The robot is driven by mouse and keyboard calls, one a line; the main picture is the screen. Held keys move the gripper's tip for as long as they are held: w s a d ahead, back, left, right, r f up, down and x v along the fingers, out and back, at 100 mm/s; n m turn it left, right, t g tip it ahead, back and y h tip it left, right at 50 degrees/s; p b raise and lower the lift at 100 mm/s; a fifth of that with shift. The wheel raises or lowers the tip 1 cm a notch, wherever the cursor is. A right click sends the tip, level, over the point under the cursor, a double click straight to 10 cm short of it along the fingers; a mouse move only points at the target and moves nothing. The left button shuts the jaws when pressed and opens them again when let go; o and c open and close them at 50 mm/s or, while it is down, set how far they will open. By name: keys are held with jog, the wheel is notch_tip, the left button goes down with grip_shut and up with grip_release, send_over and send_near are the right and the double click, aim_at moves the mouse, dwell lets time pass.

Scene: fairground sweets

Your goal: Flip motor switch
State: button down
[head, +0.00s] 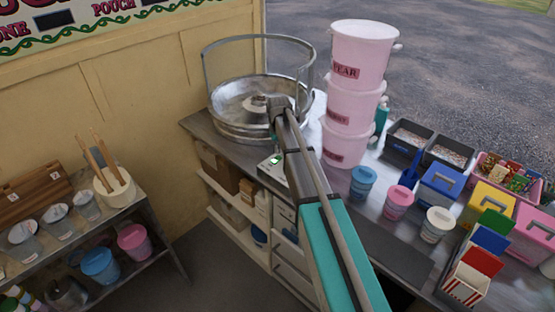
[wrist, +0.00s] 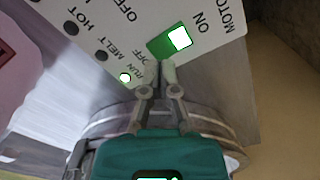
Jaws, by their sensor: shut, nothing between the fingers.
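The motor switch (wrist: 160,47) is a green rocker on a white control panel (wrist: 215,55), with a bright white lit part at its end by the word ON. The word MOTOR is printed beside it. My gripper (wrist: 161,66) is shut and empty, its fingertips just below the switch in the wrist view; I cannot tell whether they touch. In the head view my gripper (head: 280,105) is by the steel floss machine bowl (head: 230,122), and a small green glow shows on the panel (head: 275,160) under my arm.
A small lit lamp (wrist: 125,77) is by RUN, with dark spots near HOT and MELT. Stacked pink tubs (head: 355,105) stand close to the right of my arm. Small pots, including a blue one (head: 362,182), stand on the counter.

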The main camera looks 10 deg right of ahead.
aim_at(278, 157)
jog(key=shift+f+b, duration=1.15)
dwell(1.0)
jog(key=shift+r, duration=0.15)
jog(key=shift+r+p, duration=3.4)
jog(key=shift+p, duration=0.15)
jog(key=s+m, duration=0.1)
jog(key=s, duration=2.8)
jog(key=shift+s+d, duration=0.15)
jog(key=shift+d, duration=0.15)
